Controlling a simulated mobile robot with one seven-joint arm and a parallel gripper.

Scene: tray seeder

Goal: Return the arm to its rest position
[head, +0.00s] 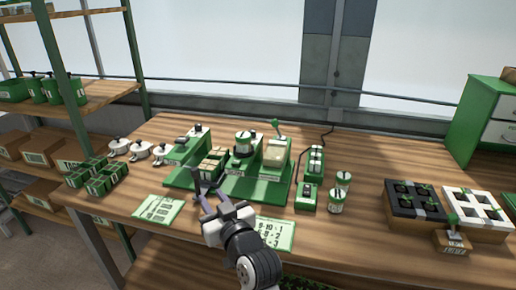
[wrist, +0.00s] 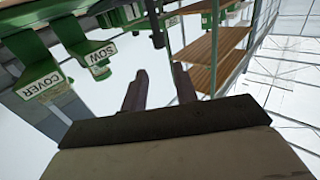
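My gripper (head: 203,184) shows in the head view over the front left part of the green seeder (head: 245,188) on the wooden table. Its two fingers also show in the wrist view (wrist: 160,85), spread apart with nothing between them. The wrist view is tilted and shows green parts with "COVER" (wrist: 40,86) and "SOW" (wrist: 98,58) labels beyond the fingers. In the head view my arm reaches in from the bottom edge. Whether the fingers touch the seeder cannot be told.
A sheet with lines (head: 158,208) and a numbered card (head: 274,234) lie at the table's front. Dark (head: 400,216) and white (head: 487,224) trays stand right. A shelf rack (head: 62,100) is at the left.

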